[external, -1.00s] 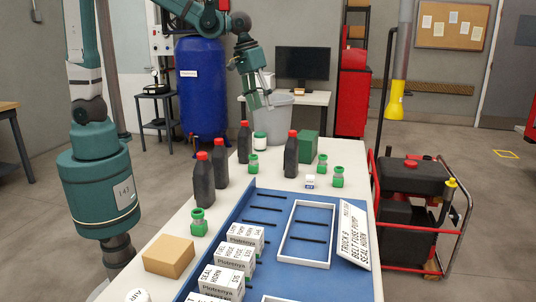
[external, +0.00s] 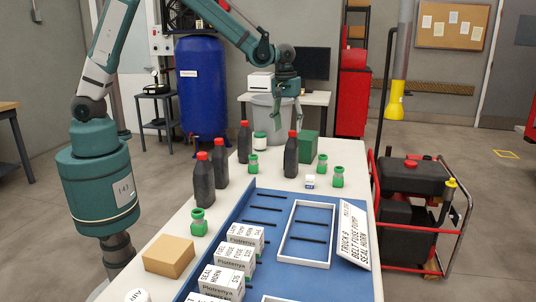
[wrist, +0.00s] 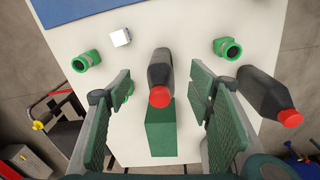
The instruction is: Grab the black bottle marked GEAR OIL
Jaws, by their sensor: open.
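Several black bottles with red caps stand upright on the white table. One bottle (external: 291,157) is right of centre, and it also shows in the wrist view (wrist: 160,70) between my fingers' lines. Others stand to the left: one at the back (external: 244,143), also at right in the wrist view (wrist: 262,88), and two nearer ones (external: 203,182) (external: 220,165). No GEAR OIL marking is readable on any. My gripper (external: 288,117) is open and empty, pointing down above and behind the right-of-centre bottle; its fingers (wrist: 160,95) are apart from it.
A green box (external: 308,147) stands right behind that bottle, beneath my gripper (wrist: 163,130). Green fittings (external: 323,163) (external: 253,163) and a small white box (external: 310,182) stand close by. A white jar (external: 260,142) is behind. The blue tray (external: 262,203) with boxes fills the front.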

